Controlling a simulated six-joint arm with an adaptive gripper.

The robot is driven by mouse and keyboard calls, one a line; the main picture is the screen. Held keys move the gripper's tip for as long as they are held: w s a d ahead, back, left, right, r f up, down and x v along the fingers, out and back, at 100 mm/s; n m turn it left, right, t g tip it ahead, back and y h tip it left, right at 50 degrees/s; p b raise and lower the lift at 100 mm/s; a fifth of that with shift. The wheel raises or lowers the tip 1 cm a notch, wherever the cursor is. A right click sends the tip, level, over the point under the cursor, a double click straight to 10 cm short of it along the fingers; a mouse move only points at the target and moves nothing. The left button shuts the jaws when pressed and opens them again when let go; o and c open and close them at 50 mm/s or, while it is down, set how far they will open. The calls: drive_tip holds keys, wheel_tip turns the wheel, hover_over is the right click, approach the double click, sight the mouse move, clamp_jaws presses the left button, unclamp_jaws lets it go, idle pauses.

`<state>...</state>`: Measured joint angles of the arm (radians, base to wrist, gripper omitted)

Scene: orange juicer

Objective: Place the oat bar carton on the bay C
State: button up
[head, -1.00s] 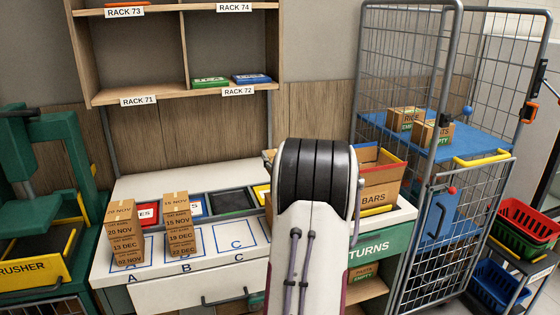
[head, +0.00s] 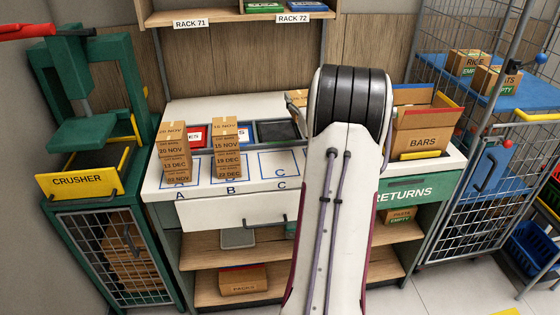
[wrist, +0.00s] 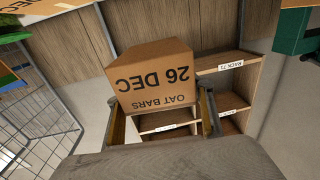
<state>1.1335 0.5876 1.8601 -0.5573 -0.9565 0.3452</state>
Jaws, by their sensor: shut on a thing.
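The oat bar carton (wrist: 152,80) is a brown box. In the wrist view it reads "OAT BARS" and "26 DEC" upside down. My gripper (wrist: 164,118) is shut on it, with one finger at each side.
Dated carton stacks stand on bay A (head: 174,150) and bay B (head: 227,148), left of bay C. Behind the bays is a row of bins, including a dark one (head: 276,131). An open BARS box (head: 423,130) stands right of my arm. Racks hang above.

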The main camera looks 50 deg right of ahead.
drive_tip(key=w+a+f+m+g+h, duration=0.1)
drive_tip(key=w+a+f, duration=0.3)
drive_tip(key=a+f, duration=0.3)
drive_tip(key=shift+w, duration=0.1)
idle(0.4)
drive_tip(key=shift+f, duration=3.15)
drive_tip(key=shift+f, duration=1.85)
drive_tip(key=shift+f, duration=0.15)
